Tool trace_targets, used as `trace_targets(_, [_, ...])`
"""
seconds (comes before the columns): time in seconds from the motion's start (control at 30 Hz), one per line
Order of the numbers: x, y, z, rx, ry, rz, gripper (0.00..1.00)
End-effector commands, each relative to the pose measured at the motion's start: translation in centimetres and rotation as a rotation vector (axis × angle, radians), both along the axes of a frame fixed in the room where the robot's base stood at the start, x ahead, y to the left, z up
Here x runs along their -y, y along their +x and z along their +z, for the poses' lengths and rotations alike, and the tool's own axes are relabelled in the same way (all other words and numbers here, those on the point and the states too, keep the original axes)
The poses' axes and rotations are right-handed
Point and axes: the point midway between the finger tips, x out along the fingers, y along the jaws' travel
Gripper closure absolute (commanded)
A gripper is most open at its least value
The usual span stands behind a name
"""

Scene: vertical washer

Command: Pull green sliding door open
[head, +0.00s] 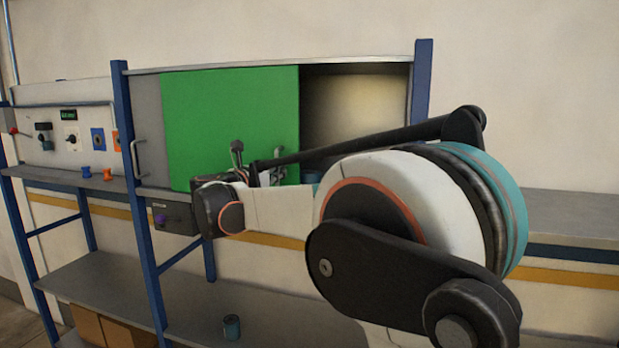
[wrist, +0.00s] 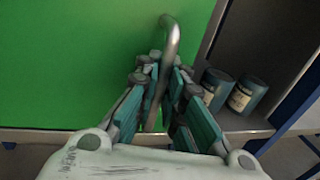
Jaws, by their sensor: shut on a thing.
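The green sliding door (head: 225,115) covers the middle part of the cabinet in the head view, with an open dark bay to its right. It fills the left of the wrist view (wrist: 70,65). Its metal bar handle (wrist: 170,45) stands upright near the door's right edge. My gripper (wrist: 160,88) is shut on this handle, with the fingers on both sides of the bar. In the head view the gripper (head: 262,168) is partly hidden by my arm, and so is the door's lower right corner.
Behind the opening, cans (wrist: 248,94) stand on the cabinet floor. A grey door with a handle (head: 138,158) is at the left. A control panel (head: 65,135) is farther left. A can (head: 231,327) stands on the lower shelf (head: 190,300), near cardboard boxes (head: 88,325).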

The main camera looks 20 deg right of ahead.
Motion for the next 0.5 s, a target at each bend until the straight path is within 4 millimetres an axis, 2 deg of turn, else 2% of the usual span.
trace_targets(0.03, [-1.4,0.8,-0.2,0.000,0.001,0.004,1.00])
trace_targets(0.2, [-4.2,2.7,-0.1,-0.001,0.002,0.003,1.00])
trace_targets(0.5, [-6.3,4.2,-0.1,-0.001,0.002,0.001,1.00])
